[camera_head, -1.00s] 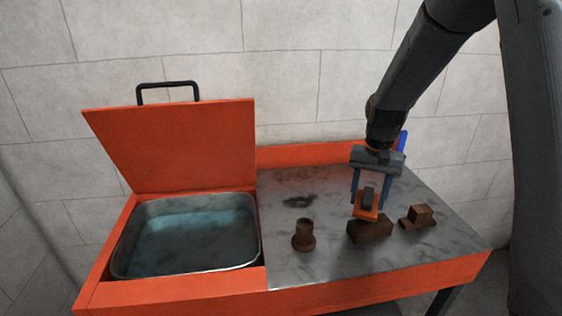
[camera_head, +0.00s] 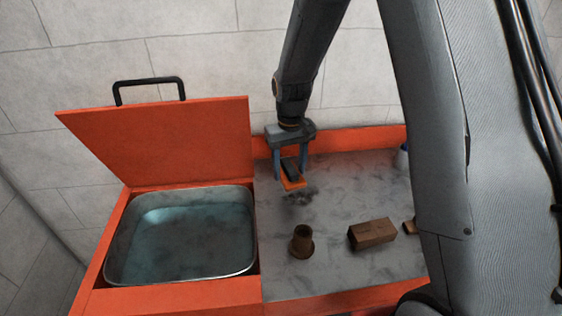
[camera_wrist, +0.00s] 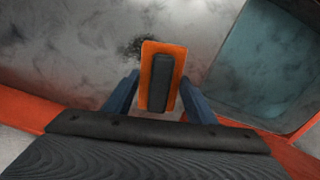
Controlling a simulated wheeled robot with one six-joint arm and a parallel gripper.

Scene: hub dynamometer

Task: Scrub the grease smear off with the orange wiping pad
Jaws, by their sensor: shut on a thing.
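My gripper (camera_head: 291,178) is shut on the orange wiping pad (camera_head: 294,184), gripping its dark handle block. In the wrist view the orange pad (camera_wrist: 148,75) sits between the blue fingers. The grease smear (camera_head: 300,197) is a dark patch on the grey metal worktop, just below the pad in the head view. In the wrist view the smear (camera_wrist: 131,46) shows beside the pad's upper left edge, partly hidden by it. The pad appears to be above the worktop; I cannot tell whether it touches it.
A brown flanged cylinder (camera_head: 302,242) and a brown block (camera_head: 371,234) stand on the worktop (camera_head: 330,272). Another brown part (camera_head: 409,227) is partly hidden by my arm. At left is a basin of bluish liquid (camera_head: 185,240) with its orange lid (camera_head: 165,145) raised.

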